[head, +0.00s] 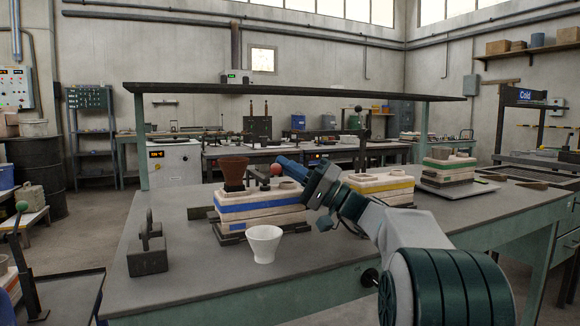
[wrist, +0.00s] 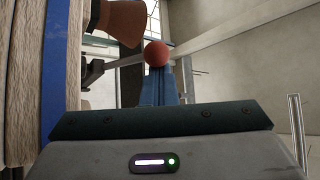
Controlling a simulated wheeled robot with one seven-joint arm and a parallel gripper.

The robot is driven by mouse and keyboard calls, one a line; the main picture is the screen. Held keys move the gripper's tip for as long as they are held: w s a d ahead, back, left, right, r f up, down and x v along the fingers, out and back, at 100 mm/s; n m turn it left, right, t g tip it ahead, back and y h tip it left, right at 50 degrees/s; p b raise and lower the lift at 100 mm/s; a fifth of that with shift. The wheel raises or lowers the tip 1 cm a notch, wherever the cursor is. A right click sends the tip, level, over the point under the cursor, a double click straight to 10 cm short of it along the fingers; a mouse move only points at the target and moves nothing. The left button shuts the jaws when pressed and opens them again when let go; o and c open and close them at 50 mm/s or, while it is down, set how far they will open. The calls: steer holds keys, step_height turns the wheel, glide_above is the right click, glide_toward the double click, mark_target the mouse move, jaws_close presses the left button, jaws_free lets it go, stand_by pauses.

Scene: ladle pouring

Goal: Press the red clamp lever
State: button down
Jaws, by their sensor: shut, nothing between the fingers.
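The red ball knob (head: 276,169) of the clamp lever shows above the blue-striped mould stack (head: 262,207). The lever's dark arm (head: 257,176) runs left from the knob. In the wrist view the red knob (wrist: 157,53) appears right at the tips of my blue fingers. My gripper (head: 283,164) is shut and empty, reaching in from the right at the knob. I cannot tell whether the fingers touch it. In the wrist view my gripper (wrist: 160,68) shows its two fingers together below the knob.
A brown funnel (head: 233,172) stands on the stack's left end. A white cup (head: 264,244) and a dark handled block (head: 148,258) stand on the table (head: 190,292). Yellow-striped (head: 388,187) and green-striped (head: 447,166) stacks stand to the right. A shelf (head: 300,90) spans overhead.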

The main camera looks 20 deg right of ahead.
steer(key=shift+d+f, duration=0.1)
steer(key=shift+f, duration=0.3)
steer(key=s+d+f+p, duration=0.1)
steer(key=s+d+p, duration=0.1)
steer(key=s+d, duration=0.2)
steer(key=s+d+f+p, duration=0.1)
steer(key=s+d, duration=0.3)
steer(key=d, duration=0.6)
steer(key=shift+s+p, duration=0.3)
steer(key=shift+p, duration=0.25)
